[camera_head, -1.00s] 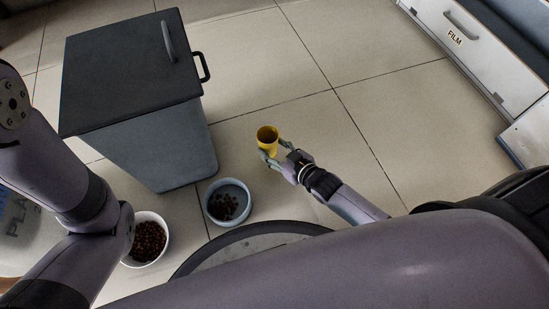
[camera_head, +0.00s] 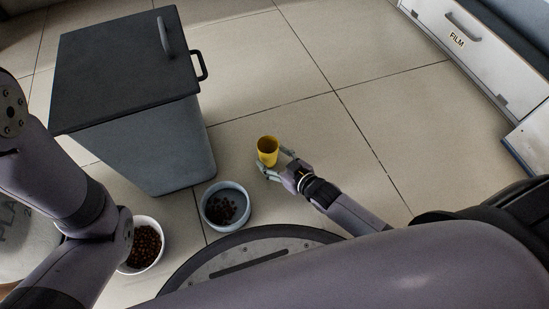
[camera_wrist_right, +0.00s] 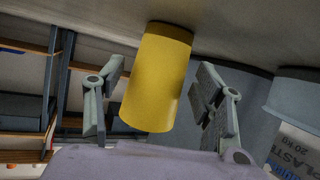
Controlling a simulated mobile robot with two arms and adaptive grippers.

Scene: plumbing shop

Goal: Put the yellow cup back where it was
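The yellow cup (camera_head: 267,152) is upright with its mouth up, at or very near the tiled floor, right of the grey bin. I see no clear gap under it, but contact is hard to judge. My right gripper (camera_head: 277,163) is low beside it, its fingers on either side. In the right wrist view the cup (camera_wrist_right: 156,80) sits between the two fingers (camera_wrist_right: 158,95), with a narrow gap showing on each side, so the gripper is open around it. My left arm enters from the left, but its gripper is not visible.
The grey bin (camera_head: 160,150) with a dark lid stands left of the cup. A grey-blue bowl (camera_head: 208,219) and a white bowl (camera_head: 158,252), both with brown pieces, are nearer me. A white drawer unit (camera_head: 478,55) is at upper right. The floor between is clear.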

